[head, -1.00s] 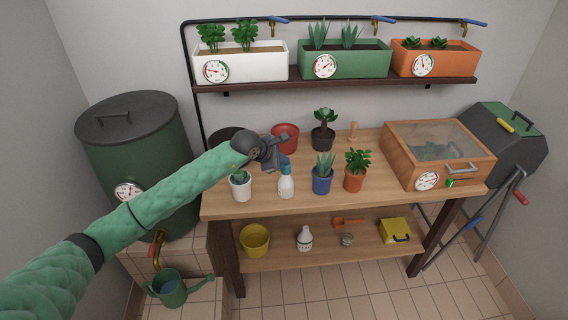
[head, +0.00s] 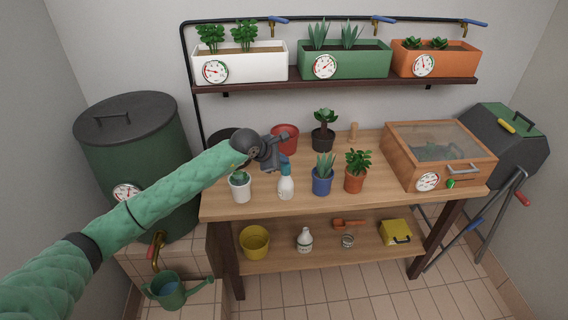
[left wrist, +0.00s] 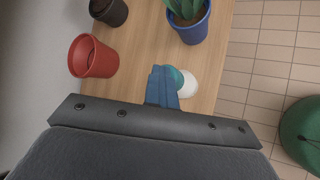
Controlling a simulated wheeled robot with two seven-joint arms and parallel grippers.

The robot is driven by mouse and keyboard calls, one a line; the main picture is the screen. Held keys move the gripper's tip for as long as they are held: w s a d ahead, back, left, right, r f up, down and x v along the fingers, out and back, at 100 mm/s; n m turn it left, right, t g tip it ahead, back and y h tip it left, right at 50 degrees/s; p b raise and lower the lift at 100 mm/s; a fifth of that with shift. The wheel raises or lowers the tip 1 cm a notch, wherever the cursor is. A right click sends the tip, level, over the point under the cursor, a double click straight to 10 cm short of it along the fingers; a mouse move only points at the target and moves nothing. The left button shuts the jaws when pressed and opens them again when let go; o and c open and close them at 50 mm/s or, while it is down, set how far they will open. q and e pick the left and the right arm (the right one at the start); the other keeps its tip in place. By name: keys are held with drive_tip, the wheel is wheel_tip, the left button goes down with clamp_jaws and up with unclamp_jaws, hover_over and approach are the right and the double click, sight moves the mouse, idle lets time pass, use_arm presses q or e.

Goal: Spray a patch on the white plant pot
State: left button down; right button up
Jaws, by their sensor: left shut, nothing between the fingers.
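The white plant pot (head: 240,188) with a small cactus stands on the bench's front left, below my left forearm in the head view. A white spray bottle (head: 286,188) with a teal head stands upright to its right. My left gripper (head: 282,162) is shut and empty, just above and behind the bottle's head in the head view. In the left wrist view its blue fingers (left wrist: 163,88) are together and partly cover the bottle (left wrist: 188,84). I cannot tell whether they touch it. The white pot is outside the left wrist view. My right gripper is not in view.
A blue pot (head: 321,182), a terracotta pot (head: 355,181), a red pot (head: 285,137) and a black pot (head: 322,140) stand around on the bench. A wooden glass-topped box (head: 438,165) fills its right end. Planters sit on the shelf (head: 340,82) above.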

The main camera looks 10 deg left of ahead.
sight(283, 165)
use_arm(q)
drive_tip(key=shift+a+r, duration=0.1)
drive_tip(key=shift+r, duration=0.6)
drive_tip(key=shift+w+r+p, duration=0.1)
drive_tip(key=shift+r+p, duration=0.3)
drive_tip(key=shift+r, duration=0.95)
idle(1.0)
